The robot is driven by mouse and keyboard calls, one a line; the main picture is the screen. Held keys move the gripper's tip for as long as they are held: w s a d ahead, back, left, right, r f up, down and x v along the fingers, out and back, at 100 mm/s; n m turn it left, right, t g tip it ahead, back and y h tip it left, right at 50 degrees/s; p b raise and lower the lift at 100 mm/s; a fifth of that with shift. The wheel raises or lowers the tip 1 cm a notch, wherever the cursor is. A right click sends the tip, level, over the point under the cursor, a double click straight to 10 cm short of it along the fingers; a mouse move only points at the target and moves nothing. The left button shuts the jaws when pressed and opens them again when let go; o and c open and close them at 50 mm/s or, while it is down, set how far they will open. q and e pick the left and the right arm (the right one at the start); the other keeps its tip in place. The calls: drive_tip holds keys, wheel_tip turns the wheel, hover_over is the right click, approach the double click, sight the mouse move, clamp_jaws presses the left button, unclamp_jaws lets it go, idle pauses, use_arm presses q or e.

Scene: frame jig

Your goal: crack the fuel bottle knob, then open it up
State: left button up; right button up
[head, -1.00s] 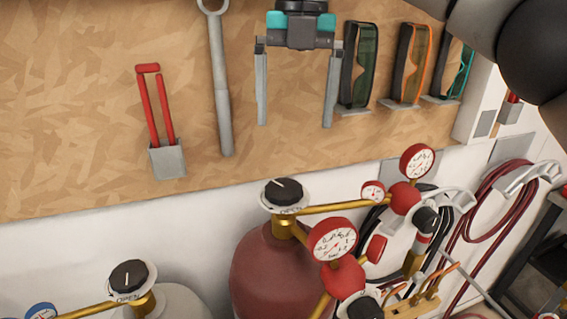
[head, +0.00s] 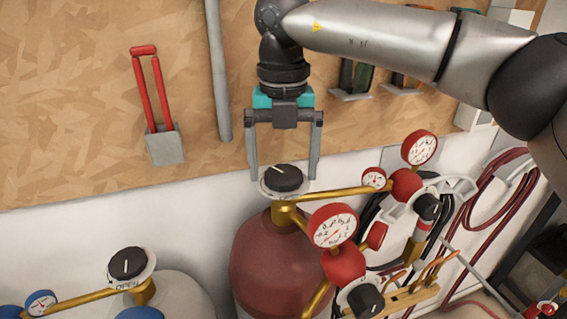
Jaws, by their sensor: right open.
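The fuel bottle (head: 272,262) is a dark red cylinder at the lower middle of the head view. Its black knob (head: 284,178) sits on top, over a pale disc with a brass valve below. My right gripper (head: 283,172) points down with its fingers open. In the picture one fingertip shows on each side of the knob; I see no contact, and the exact height gap is hard to tell. The white mark on the knob points up and to the left. My left gripper is not in view.
Red-rimmed gauges (head: 332,227) and a brass regulator stand right of the knob. A grey-white bottle with another black knob (head: 128,263) is at lower left. Coiled hoses (head: 497,205) hang at right.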

drive_tip(key=c, duration=1.3)
drive_tip(key=shift+o, duration=0.2)
